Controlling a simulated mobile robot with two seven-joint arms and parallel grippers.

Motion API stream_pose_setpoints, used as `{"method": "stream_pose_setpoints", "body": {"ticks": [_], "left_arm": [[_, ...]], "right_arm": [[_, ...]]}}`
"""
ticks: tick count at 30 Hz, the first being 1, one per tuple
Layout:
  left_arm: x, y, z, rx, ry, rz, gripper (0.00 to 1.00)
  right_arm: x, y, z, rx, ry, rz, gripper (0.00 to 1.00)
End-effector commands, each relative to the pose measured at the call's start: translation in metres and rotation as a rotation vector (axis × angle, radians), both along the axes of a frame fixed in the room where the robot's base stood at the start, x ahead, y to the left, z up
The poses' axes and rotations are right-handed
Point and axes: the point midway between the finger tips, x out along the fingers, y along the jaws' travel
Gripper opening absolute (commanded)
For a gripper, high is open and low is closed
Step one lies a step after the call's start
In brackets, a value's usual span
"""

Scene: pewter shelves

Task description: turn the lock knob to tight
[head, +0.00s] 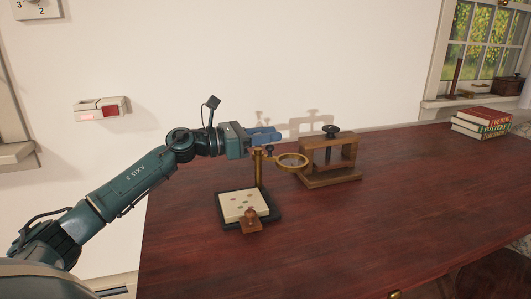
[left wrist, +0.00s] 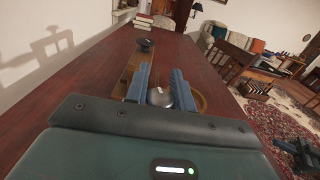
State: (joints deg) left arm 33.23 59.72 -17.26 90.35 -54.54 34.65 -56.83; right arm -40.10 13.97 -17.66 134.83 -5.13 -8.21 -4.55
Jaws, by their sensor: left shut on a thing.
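A brass stand (head: 259,170) rises from a dark base (head: 270,216) on the red-brown table, with a brass ring (head: 292,160) held out to the right. My left gripper (head: 279,134) is level at the top of the post. In the left wrist view, a rounded silvery knob (left wrist: 158,97), which I take for the lock knob, sits between the blue fingers, and the gripper is shut on it. A small dark knob (head: 269,148) shows below the fingers in the head view. Any mark for tight is not readable. A dark shape at the wrist view's lower right may be my right gripper (left wrist: 300,152).
A wooden frame (head: 331,178) with a black knob (head: 331,130) stands just right of the ring. A pale spotted plate (head: 240,204) and a small wooden piece (head: 251,224) are at the stand's base. Books (head: 482,123) lie far right. The table's right half is mostly clear.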

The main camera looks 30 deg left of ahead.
Motion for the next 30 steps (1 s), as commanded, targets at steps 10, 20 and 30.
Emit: {"method": "stream_pose_setpoints", "body": {"ticks": [10,20,30], "left_arm": [[-0.002,-0.003,0.001,-0.004,-0.004,-0.211,0.02],[-0.004,-0.004,0.002,-0.003,-0.002,-0.292,0.02],[-0.004,-0.005,0.002,-0.002,-0.002,-0.298,0.02]], "right_arm": [[-0.002,0.01,0.001,0.016,-0.191,0.051,0.0],[-0.004,0.013,0.003,0.021,-0.225,0.063,0.0],[-0.004,0.013,0.003,0.022,-0.227,0.065,0.0]]}}
